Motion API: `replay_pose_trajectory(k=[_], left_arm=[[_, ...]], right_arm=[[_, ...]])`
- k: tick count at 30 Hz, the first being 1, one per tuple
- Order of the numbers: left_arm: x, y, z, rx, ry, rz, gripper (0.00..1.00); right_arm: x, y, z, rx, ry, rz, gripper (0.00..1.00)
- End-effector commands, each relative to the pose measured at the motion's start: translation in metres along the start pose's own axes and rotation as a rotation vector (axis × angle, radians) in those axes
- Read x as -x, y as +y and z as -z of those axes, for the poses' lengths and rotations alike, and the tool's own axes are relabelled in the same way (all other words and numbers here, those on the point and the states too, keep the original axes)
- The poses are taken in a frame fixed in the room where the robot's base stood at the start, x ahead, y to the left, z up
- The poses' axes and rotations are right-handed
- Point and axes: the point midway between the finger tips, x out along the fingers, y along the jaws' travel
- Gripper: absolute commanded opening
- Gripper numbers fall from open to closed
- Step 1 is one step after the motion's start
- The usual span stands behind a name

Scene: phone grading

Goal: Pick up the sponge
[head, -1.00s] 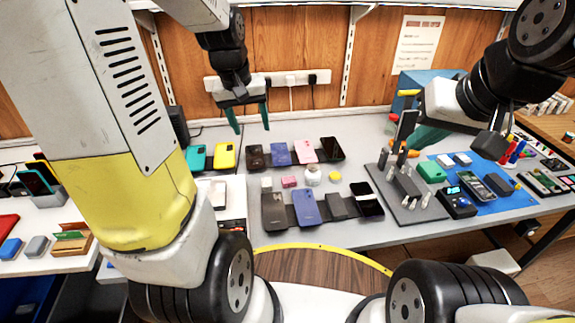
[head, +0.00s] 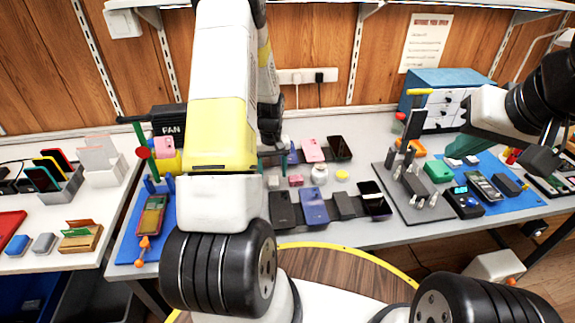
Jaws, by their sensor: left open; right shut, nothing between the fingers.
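A small pink block (head: 296,180), which may be the sponge, lies on the grey bench among small items. A small yellow round piece (head: 341,174) lies to its right, so I cannot tell for certain which one is the sponge. My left gripper (head: 268,157) hangs above the bench, behind and left of the pink block.
A white jar (head: 319,174) and a white cube (head: 273,181) flank the pink block. Phones surround them, such as a blue one (head: 314,206). A grey fixture plate (head: 425,213) with upright posts stands to the right. A blue drawer cabinet (head: 440,80) is at the back.

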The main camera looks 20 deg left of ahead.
Motion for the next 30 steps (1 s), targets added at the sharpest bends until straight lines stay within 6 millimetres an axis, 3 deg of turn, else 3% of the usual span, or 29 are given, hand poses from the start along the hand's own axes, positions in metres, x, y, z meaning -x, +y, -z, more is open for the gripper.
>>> replay_pose_trajectory(k=[6, 15, 24, 30], left_arm=[[-0.031, 0.002, 0.001, -0.002, -0.002, 0.001, 0.58], [-0.035, 0.002, 0.002, -0.002, 0.000, 0.000, 0.58], [-0.035, 0.002, 0.002, -0.002, 0.000, 0.000, 0.00], [-0.035, 0.002, 0.002, -0.001, 0.000, 0.000, 0.00]], right_arm=[[0.000, 0.000, 0.000, 0.000, 0.000, 0.000, 0.00], [0.000, 0.000, 0.000, 0.000, 0.000, 0.000, 0.00], [0.000, 0.000, 0.000, 0.000, 0.000, 0.000, 0.00], [0.000, 0.000, 0.000, 0.000, 0.000, 0.000, 0.00]])
